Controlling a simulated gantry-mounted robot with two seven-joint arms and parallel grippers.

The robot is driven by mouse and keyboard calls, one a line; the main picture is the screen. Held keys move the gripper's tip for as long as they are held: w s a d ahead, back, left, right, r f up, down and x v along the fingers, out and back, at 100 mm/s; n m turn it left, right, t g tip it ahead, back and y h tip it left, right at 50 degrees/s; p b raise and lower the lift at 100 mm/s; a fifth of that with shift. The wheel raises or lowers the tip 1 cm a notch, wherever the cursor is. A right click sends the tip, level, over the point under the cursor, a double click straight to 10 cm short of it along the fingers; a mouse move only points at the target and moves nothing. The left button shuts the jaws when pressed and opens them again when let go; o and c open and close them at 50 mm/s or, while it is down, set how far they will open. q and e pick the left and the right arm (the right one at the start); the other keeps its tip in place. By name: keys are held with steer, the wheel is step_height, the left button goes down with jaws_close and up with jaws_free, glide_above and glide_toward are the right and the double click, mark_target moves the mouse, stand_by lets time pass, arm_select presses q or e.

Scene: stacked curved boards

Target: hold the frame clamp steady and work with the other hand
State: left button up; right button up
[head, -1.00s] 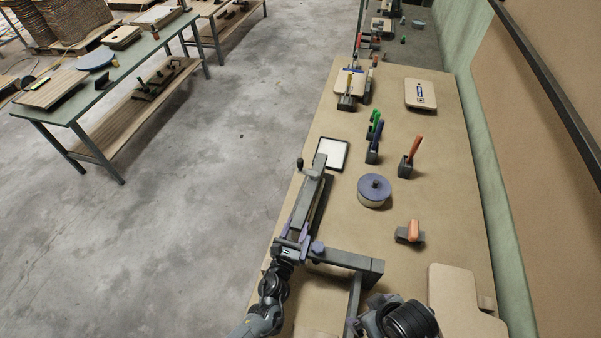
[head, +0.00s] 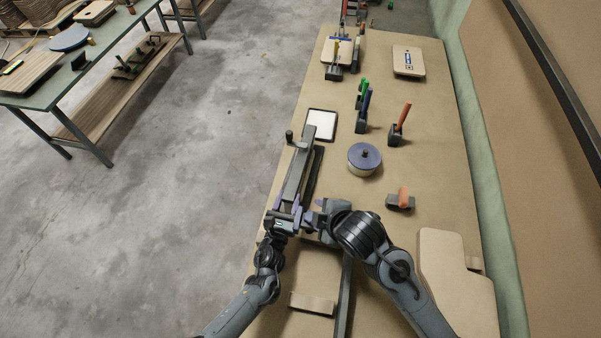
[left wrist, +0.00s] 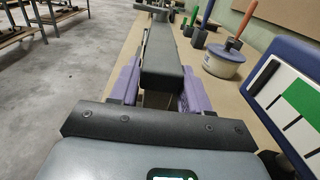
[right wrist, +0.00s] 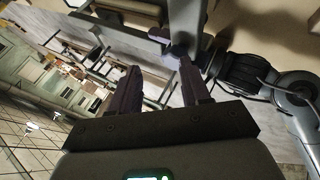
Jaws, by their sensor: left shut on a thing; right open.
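The frame clamp (head: 297,178) is a dark grey bar assembly along the left edge of the bench, with a dark knobbed handle at its far end. My left gripper (head: 287,208) is shut on its long bar. In the left wrist view the bar (left wrist: 161,62) runs away between the two purple fingers. My right gripper (head: 313,213) is open, close to the right of the left gripper beside the clamp's near corner. In the right wrist view its purple fingers (right wrist: 160,85) stand apart, with a dark clamp part just beyond them.
A purple-lidded round tub (head: 364,158), an orange-handled tool (head: 401,200) and a white-faced tray (head: 320,125) lie beyond the grippers. Upright coloured handles (head: 364,105) stand farther back. A pale board (head: 445,262) lies at the right. A green wall edge (head: 480,190) bounds the bench.

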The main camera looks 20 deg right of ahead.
steer(key=w+a+n+t, duration=0.2)
steer(key=w+n, duration=0.5)
steer(key=w, duration=0.1)
steer(key=n+y, duration=0.1)
steer(key=n, duration=1.7)
glide_toward(291, 135)
steer(key=x, duration=0.3)
steer(key=shift+x, duration=3.6)
steer(key=shift+c, duration=0.3)
jaws_close()
